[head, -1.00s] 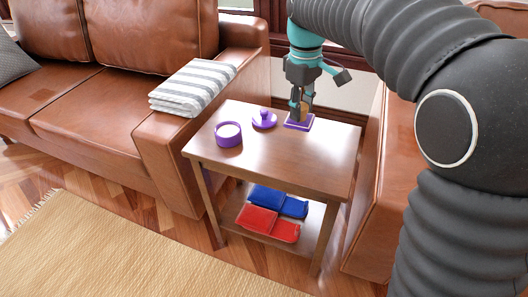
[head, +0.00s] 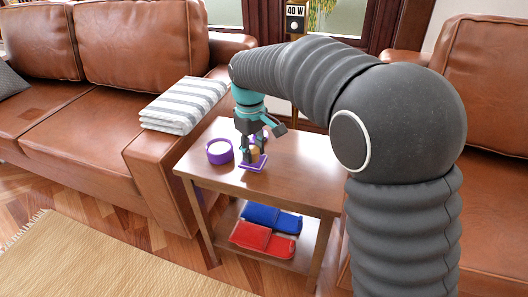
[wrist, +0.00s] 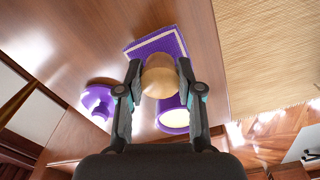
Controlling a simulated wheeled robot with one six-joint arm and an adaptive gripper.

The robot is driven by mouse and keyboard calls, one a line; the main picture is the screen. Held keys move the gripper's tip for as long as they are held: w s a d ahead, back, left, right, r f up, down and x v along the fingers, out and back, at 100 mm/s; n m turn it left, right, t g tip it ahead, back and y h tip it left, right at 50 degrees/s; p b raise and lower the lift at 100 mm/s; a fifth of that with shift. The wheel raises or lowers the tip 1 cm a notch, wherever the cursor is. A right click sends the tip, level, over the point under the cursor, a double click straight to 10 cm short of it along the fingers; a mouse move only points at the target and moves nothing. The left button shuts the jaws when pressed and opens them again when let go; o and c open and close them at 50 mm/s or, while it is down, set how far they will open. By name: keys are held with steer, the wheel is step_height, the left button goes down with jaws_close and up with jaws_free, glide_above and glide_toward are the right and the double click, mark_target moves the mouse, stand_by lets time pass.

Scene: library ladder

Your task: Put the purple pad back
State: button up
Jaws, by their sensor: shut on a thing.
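The purple pad (head: 253,164) is a flat square with a pale line near its edge and a round wooden knob on top. My gripper (head: 254,153) is shut on that knob (wrist: 160,77). The pad (wrist: 158,43) shows beyond the knob in the wrist view. It is at or just above the small table's top, to the right of the purple pot; I cannot tell whether it touches the wood. My fingers hide part of the knob.
An open purple pot (head: 219,151) with pale contents stands close by on the table (head: 310,178). A knobbed purple lid (wrist: 98,101) lies beside it, mostly hidden in the head view. Red (head: 262,240) and blue (head: 272,217) folded items lie on the lower shelf. The tabletop's right side is clear.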

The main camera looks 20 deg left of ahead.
mark_target(253, 149)
steer(key=shift+f, duration=0.7)
steer(key=shift+f, duration=0.1)
steer(key=shift+f, duration=0.15)
steer(key=o, duration=1)
step_height(253, 149, up, 12)
steer(key=shift+r+p, duration=0.25)
steer(key=shift+p, duration=0.35)
